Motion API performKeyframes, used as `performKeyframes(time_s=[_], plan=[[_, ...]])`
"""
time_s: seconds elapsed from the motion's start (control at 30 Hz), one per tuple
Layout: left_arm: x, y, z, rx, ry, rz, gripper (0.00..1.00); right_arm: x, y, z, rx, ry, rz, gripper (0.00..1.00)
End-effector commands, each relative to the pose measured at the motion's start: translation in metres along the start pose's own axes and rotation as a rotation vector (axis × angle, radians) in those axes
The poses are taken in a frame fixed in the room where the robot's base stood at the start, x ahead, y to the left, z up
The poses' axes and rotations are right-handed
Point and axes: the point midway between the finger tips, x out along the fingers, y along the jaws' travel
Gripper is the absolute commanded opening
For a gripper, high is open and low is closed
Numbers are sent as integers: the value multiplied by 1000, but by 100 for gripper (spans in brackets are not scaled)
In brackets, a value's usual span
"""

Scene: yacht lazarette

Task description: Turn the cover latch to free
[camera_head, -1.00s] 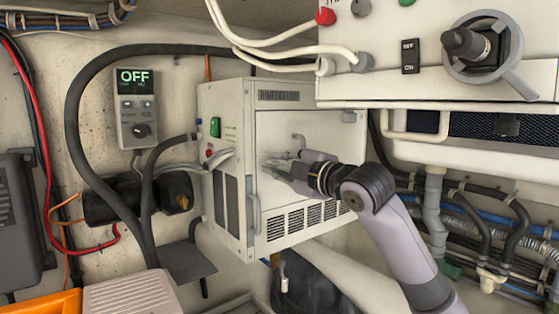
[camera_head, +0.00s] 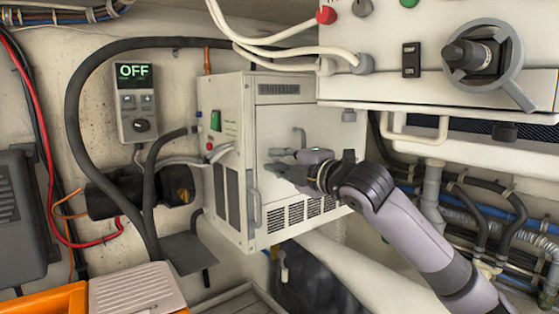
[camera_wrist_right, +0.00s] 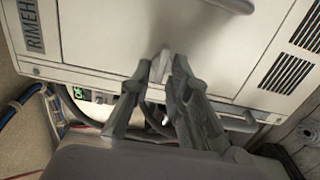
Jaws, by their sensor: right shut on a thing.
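A cream equipment box (camera_head: 288,122) hangs on the wall in the middle of the head view. Its front cover has vent slots along the bottom and a small bracket handle. My right gripper (camera_head: 272,162) reaches in from the right and sits against this front. In the right wrist view, the right gripper's fingers (camera_wrist_right: 157,74) close around a small pale latch tab (camera_wrist_right: 160,62) near the cover's edge. In the head view the gripper hides the latch, so its exact angle is hard to tell. My left gripper is out of view.
A controller reading OFF (camera_head: 135,104) hangs left of the box, with a thick black hose (camera_head: 75,120) around it. A panel with a large round handle (camera_head: 483,55) overhangs at upper right. Pipes and cables run below it. An orange bin (camera_head: 45,302) is at lower left.

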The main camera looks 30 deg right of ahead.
Motion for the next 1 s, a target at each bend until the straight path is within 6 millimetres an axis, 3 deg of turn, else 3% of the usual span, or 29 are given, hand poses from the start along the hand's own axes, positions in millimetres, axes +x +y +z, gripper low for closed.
performKeyframes(time_s=[0.1,0.13,0.27,0.63,1.0], plan=[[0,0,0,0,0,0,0,0,-3,-1,0,2,-6,0],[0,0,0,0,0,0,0,0,-3,-1,0,2,-6,19],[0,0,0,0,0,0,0,0,-2,-1,0,2,-5,27],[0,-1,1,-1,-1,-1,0,-4,-1,0,0,-1,-1,27],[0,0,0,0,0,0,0,-52,-3,2,-3,-4,-7,27]])
